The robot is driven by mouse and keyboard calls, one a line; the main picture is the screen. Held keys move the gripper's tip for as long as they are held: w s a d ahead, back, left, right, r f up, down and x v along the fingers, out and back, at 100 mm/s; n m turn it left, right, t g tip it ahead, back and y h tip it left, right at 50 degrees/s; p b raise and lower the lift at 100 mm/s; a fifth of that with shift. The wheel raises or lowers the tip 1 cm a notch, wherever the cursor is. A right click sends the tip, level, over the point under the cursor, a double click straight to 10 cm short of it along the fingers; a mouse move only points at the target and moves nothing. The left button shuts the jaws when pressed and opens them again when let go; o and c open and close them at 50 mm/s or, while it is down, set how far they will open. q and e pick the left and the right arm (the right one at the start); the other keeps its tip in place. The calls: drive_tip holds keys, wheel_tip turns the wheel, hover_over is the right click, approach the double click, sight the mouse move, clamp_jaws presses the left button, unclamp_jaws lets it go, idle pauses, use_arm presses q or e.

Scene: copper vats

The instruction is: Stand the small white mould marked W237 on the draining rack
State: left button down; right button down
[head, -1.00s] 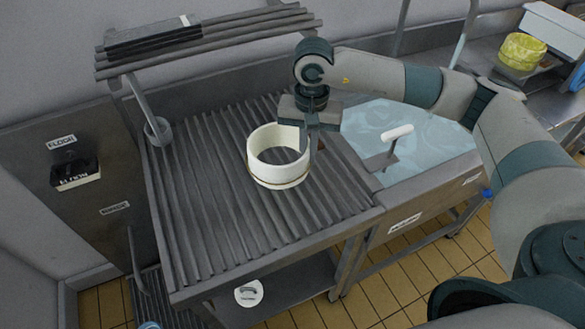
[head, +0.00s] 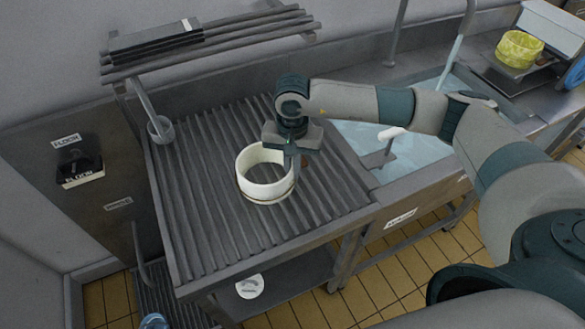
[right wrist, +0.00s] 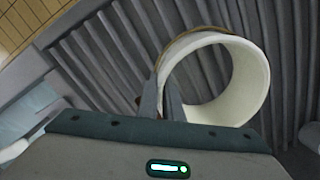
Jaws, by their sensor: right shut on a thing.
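The white mould (head: 266,190) is an open ring with a thin brown band near its lower edge. No marking on it can be read. My right gripper (head: 292,168) is shut on the right side of its wall, and the mould is upright over the ribbed draining rack (head: 200,225). I cannot tell whether its lower edge touches the ribs. In the right wrist view the mould (right wrist: 250,85) shows beyond the fingers (right wrist: 168,95), with the ribs behind it. My left gripper is not in view.
The sink (head: 415,150) with water lies right of the rack, with a white-handled tool (head: 390,134) at its near edge. A slatted shelf (head: 210,40) hangs above the rack's back. A yellow item (head: 519,49) stands at the far right. The rack's left and front are clear.

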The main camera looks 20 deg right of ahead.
drive_tip(key=shift+f, duration=0.45)
drive_tip(key=shift+f, duration=0.15)
drive_tip(key=c, duration=1.9)
unclamp_jaws()
drive_tip(key=shift+r, duration=0.2)
